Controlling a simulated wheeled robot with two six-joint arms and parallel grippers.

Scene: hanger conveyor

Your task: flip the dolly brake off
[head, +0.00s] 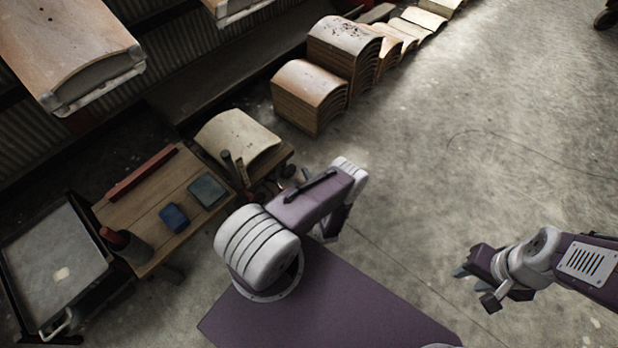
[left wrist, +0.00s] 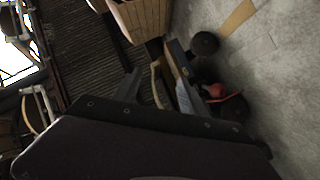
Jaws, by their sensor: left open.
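A low wooden dolly (head: 284,157) carrying a pale curved panel (head: 238,134) stands left of centre in the head view. In the left wrist view, a dark caster wheel (left wrist: 205,43) and a red part (left wrist: 217,92), which looks like the brake lever, show right of the fingers. Whether the brake is on cannot be told. My left gripper (left wrist: 158,88) is open, with a tan edge showing between its fingers and the red part outside them. In the head view my own arm mostly hides it. My right gripper (head: 478,280) is far right, away from the dolly; its jaws are unclear.
A wooden bench (head: 160,205) with a blue block (head: 174,217), a green block (head: 207,190) and a red bar (head: 142,172) adjoins the dolly. A framed tray (head: 50,250) stands left. Stacked curved panels (head: 308,98) stand behind.

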